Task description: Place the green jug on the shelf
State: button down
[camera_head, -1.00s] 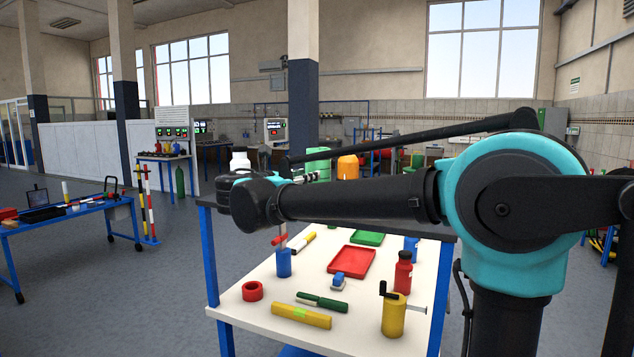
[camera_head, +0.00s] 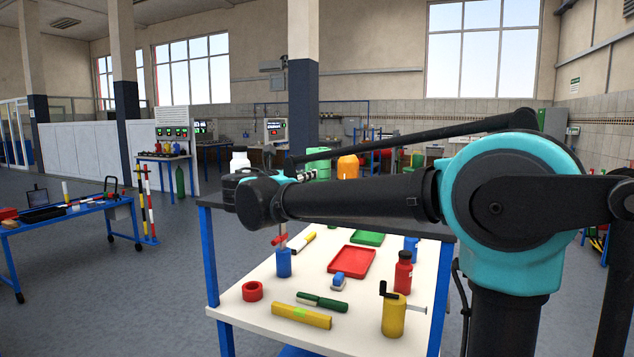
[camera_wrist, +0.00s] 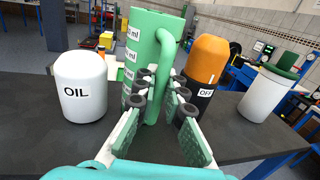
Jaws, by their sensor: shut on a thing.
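The green jug (camera_wrist: 157,40), with white ml labels, stands in the middle of the wrist view between the white OIL container and the orange container. Its handle (camera_wrist: 165,85) faces me. My gripper (camera_wrist: 160,100) is shut on the handle, with finger pads on both sides. The jug's base is hidden by the fingers, so I cannot tell whether it touches the dark surface (camera_wrist: 25,125).
Below the dark top, a white table (camera_head: 240,318) holds a red tray (camera_head: 352,262), bottles and tools.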

dwell(0.3)
notch_tip(320, 180, up, 20)
dwell(0.5)
